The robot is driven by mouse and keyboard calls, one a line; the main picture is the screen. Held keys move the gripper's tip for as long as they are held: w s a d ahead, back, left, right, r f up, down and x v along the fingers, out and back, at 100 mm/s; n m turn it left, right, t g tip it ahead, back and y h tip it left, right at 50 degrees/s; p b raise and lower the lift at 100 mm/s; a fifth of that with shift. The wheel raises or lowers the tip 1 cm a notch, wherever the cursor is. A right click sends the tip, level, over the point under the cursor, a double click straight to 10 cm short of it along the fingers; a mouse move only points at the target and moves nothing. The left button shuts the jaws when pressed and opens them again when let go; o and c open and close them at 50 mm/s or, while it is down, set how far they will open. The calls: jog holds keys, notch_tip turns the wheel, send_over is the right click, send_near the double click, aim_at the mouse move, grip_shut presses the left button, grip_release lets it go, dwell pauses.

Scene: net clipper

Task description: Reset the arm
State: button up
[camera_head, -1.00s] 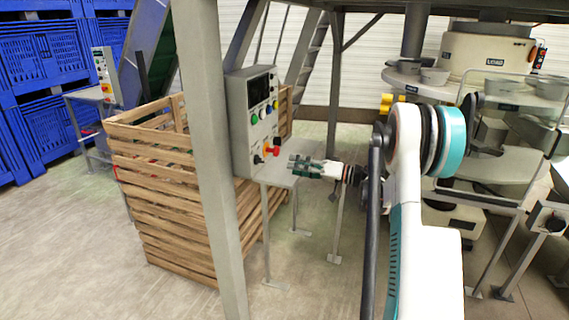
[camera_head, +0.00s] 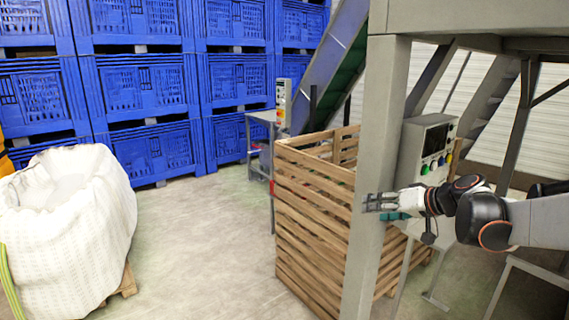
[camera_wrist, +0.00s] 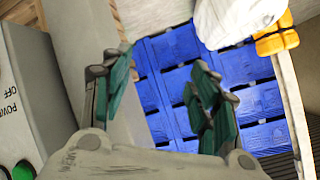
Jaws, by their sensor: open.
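My gripper (camera_head: 380,203) is at the right of the head view, stretched to the left in front of the grey steel post (camera_head: 378,130). In the wrist view my gripper (camera_wrist: 158,95) shows two green-padded fingers spread apart with nothing between them. The grey control box (camera_head: 424,152) stands behind my wrist, with green, yellow and blue buttons; its red one is not in view. In the wrist view the box (camera_wrist: 30,95) is close at the left edge, with a green button and the words POWER OFF.
A wooden slatted crate (camera_head: 310,205) stands behind the post. Stacked blue bins (camera_head: 150,100) fill the back. A white bulk bag (camera_head: 75,220) sits on a pallet at the left. An inclined conveyor (camera_head: 335,65) rises behind the crate. The floor between bag and crate is clear.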

jog(key=s+a+r+n+h, duration=0.2)
jog(key=s+a, duration=0.5)
jog(key=s, duration=0.1)
jog(key=s+a+r+n+h, duration=0.1)
jog(key=s+a+r, duration=0.1)
jog(key=s+a, duration=0.55)
jog(key=s+d+f+m+h, duration=0.1)
jog(key=s+d+f, duration=0.2)
jog(key=s, duration=0.3)
jog(key=s+d+f+m+g+h, duration=0.1)
jog(key=s+d+f+h, duration=0.1)
jog(key=s+d+f, duration=0.2)
jog(key=s+d+f+m+g+h, duration=0.1)
jog(key=s+d+f, duration=0.2)
jog(key=s, duration=0.5)
jog(key=shift+s+d+f+m, duration=0.25)
jog(key=shift+d+m, duration=0.15)
jog(key=shift+d, duration=0.2)
